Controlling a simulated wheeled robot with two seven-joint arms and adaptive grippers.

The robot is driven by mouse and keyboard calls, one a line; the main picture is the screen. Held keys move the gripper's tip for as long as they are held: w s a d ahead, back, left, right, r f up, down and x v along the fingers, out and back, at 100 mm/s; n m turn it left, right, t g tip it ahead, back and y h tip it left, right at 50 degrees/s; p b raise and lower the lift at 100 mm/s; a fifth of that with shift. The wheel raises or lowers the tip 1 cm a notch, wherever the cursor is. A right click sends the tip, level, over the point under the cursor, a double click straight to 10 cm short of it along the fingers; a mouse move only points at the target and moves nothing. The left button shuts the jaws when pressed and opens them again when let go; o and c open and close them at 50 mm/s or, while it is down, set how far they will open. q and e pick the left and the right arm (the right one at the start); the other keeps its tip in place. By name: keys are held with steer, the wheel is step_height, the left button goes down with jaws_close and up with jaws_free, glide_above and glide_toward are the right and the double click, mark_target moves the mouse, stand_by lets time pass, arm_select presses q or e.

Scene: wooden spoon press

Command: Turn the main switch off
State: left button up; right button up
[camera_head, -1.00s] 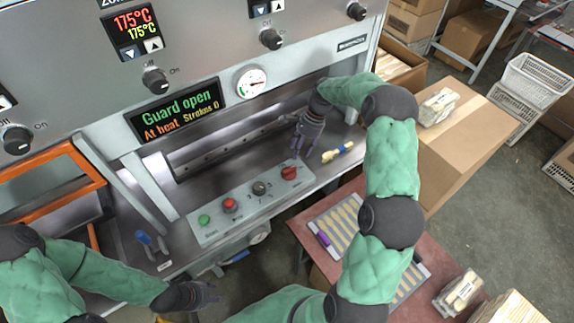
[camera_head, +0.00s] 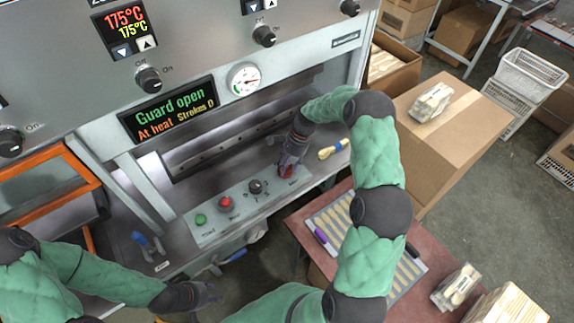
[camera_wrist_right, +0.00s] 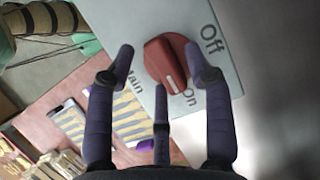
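The main switch is a red knob (camera_wrist_right: 168,62) on the grey control panel (camera_head: 215,230), labelled Main, On and Off in the right wrist view. Its white pointer line is on the On side. In the head view the knob (camera_head: 286,172) is partly hidden by my right gripper (camera_head: 291,160). My right gripper (camera_wrist_right: 158,62) is open, with its fingers spread around the knob. The right finger overlaps the knob's edge in the picture; the left finger stands apart from it. My left gripper (camera_head: 203,296) is open and empty in front of the press, away from the panel.
The panel also has a green button (camera_head: 201,219), a red button (camera_head: 225,203) and a black knob (camera_head: 256,187). The display (camera_head: 170,109) reads Guard open, At heat. A yellow-handled brush (camera_head: 333,149) lies right of the gripper.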

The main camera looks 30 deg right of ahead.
jaws_close()
steer(key=shift+n, duration=0.3)
steer(key=n, duration=0.1)
steer(key=n+g+b, duration=0.1)
steer(key=n, duration=0.1)
steer(key=shift+w+d+n+g+h, duration=0.1)
steer(key=shift+w+n+g+h, duration=0.05)
steer(key=shift+n+g+h, duration=0.15)
steer(key=n+g+h, duration=0.1)
steer(key=n, duration=0.3)
steer(key=shift+w+b, duration=0.15)
steer(key=shift+b, duration=0.2)
steer(key=n, duration=0.2)
steer(key=n+g+h, duration=0.1)
steer(key=n, duration=0.2)
steer(key=shift+w+h, duration=0.15)
steer(key=shift+h, duration=0.15)
steer(key=shift+w+n+h+b, duration=0.1)
steer(key=shift+n+h+b, duration=0.55)
steer(key=shift+n, duration=1.65)
steer(key=shift+h, duration=0.25)
